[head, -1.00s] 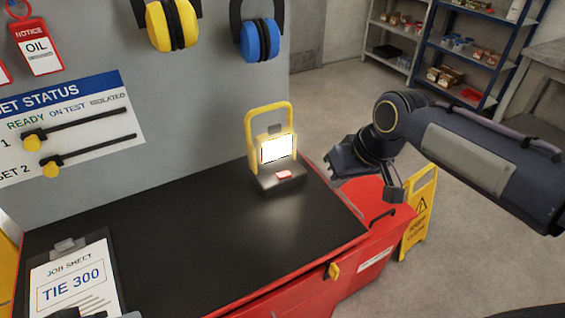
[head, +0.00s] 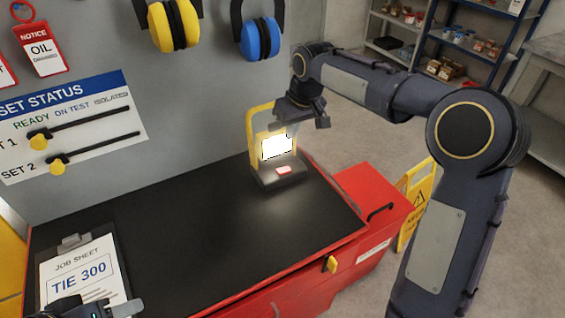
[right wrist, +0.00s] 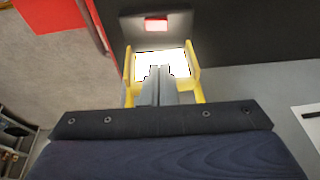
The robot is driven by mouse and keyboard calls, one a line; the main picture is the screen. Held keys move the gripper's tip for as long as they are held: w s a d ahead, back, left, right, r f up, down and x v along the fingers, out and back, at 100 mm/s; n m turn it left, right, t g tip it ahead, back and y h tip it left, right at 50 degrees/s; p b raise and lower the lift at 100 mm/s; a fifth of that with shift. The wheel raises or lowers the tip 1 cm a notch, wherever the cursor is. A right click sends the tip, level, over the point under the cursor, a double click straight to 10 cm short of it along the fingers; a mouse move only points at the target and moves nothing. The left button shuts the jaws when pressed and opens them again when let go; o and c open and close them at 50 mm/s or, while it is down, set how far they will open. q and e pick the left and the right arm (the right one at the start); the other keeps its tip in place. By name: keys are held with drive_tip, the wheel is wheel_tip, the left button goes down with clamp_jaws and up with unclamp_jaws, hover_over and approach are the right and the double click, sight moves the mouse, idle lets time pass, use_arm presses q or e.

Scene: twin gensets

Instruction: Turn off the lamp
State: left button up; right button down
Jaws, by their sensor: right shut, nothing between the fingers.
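The yellow work lamp (head: 277,147) stands at the back right of the black bench top, its panel glowing bright white. A red button (head: 283,170) sits on its dark base in front of the panel. My right gripper (head: 303,122) is above the lamp, in front of the top of its yellow frame. In the right wrist view the shut, empty fingers (right wrist: 158,75) overlap the lit panel (right wrist: 181,62), and the red button (right wrist: 156,24) shows beyond it. I cannot tell whether the fingers touch the lamp. My left gripper (head: 122,310) shows only partly at the bottom left, near the clipboard.
A clipboard with a job sheet (head: 80,275) lies at the bench's left. The grey wall carries yellow ear defenders (head: 172,25), blue ear defenders (head: 260,38) and a status board with sliders (head: 70,125). The middle of the black top (head: 190,230) is clear.

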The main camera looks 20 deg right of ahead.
drive_tip(key=p, duration=0.2)
approach(280, 169)
drive_tip(key=x, duration=0.5)
drive_tip(key=shift+w, duration=0.2)
drive_tip(key=shift+f, duration=0.75)
drive_tip(key=shift+a, duration=0.1)
